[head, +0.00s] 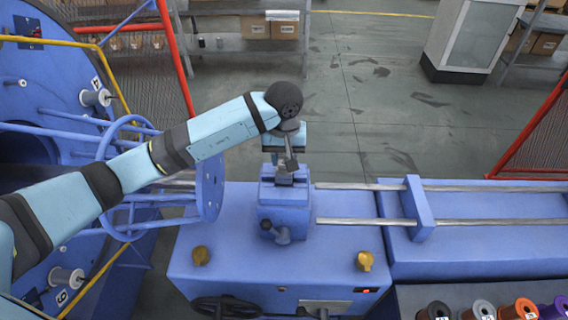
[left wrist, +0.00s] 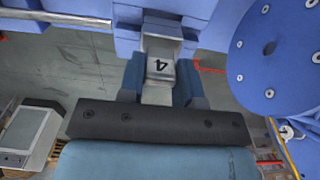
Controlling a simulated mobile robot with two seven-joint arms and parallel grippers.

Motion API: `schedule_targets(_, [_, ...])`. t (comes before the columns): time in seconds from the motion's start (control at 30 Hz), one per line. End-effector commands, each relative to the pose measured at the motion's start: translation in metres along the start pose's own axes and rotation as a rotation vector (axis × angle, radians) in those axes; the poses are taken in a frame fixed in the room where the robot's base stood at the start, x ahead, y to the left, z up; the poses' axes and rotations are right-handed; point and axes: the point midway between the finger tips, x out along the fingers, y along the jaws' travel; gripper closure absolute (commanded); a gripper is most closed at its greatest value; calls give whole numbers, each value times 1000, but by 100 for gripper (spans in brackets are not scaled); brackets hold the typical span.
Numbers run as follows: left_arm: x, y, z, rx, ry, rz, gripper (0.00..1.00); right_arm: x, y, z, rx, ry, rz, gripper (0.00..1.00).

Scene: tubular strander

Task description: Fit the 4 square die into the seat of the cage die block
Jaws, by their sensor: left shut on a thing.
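The square die (left wrist: 160,68), a grey metal block marked 4, sits between the two fingers of my left gripper (left wrist: 159,82) in the left wrist view. The gripper is shut on it. The blue cage die block (head: 284,215) stands on the blue machine housing in the head view; my left gripper (head: 287,165) is at its far, upper side. In the left wrist view the die block (left wrist: 127,20) is just beyond the die, with a pale slot between blue walls. The die is at the slot's mouth; I cannot tell how deep it sits. My right gripper is not in view.
Steel rods (head: 365,221) run right from the block to an upright blue plate (head: 418,208). A round blue disc (head: 210,187) stands close on the left. Yellow knobs (head: 365,261) and a dark handwheel (head: 225,307) are at the front. Coloured spools (head: 525,309) are at lower right.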

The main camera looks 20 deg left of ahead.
Motion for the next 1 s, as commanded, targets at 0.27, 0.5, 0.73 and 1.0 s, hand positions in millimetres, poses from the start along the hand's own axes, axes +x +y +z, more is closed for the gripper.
schedule_targets(0.27, [32,1,0,-1,-1,1,100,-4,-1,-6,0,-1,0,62])
schedule_targets(0.5, [34,0,0,0,2,1,100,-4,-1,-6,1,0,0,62])
schedule_targets(0.73, [38,0,0,0,0,0,50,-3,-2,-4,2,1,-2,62])
schedule_targets(1.0, [38,0,0,0,0,0,43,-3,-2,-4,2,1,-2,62])
